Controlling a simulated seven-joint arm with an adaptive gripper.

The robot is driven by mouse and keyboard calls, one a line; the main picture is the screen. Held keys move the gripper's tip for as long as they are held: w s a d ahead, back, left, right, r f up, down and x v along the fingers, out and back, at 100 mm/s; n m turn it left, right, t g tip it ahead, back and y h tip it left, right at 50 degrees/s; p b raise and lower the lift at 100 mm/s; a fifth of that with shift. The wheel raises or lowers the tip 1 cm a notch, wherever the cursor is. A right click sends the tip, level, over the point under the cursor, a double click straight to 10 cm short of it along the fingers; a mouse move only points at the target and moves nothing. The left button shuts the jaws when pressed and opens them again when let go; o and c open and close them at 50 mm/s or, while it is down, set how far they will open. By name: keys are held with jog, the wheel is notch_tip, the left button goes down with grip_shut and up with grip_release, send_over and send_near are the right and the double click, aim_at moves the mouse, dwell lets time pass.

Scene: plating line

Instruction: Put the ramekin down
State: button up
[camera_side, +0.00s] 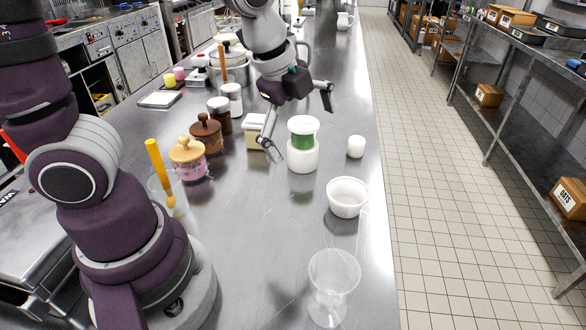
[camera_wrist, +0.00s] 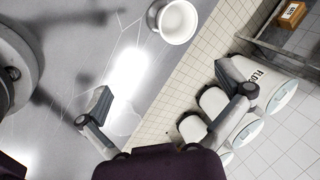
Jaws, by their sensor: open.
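The ramekin, taken to be the white round bowl (camera_side: 347,197), stands upright on the steel counter (camera_side: 250,240) near its right edge. A white bowl that appears to be the same one shows at the top of the wrist view (camera_wrist: 175,22). My gripper (camera_side: 301,125) is open, its two fingers spread wide, above the counter and farther back than the bowl. In the wrist view my gripper (camera_wrist: 163,82) has nothing between its fingers, and the bowl is apart from them.
A white cylinder with a green band (camera_side: 302,150) stands close to my gripper. A small white cup (camera_side: 356,147) is right of it. A clear glass (camera_side: 333,285) stands in front. Lidded jars (camera_side: 188,158) line the left. Tiled floor (camera_side: 440,190) lies beyond the counter edge.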

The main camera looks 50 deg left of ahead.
jog(key=s+a+r+n, duration=0.1)
jog(key=s+n, duration=0.3)
jog(key=n, duration=0.4)
jog(key=s+a+r+n+t, duration=0.1)
jog(key=s+n, duration=0.3)
jog(key=n, duration=0.5)
jog(key=shift+r, duration=0.5)
jog(key=shift+a, duration=0.1)
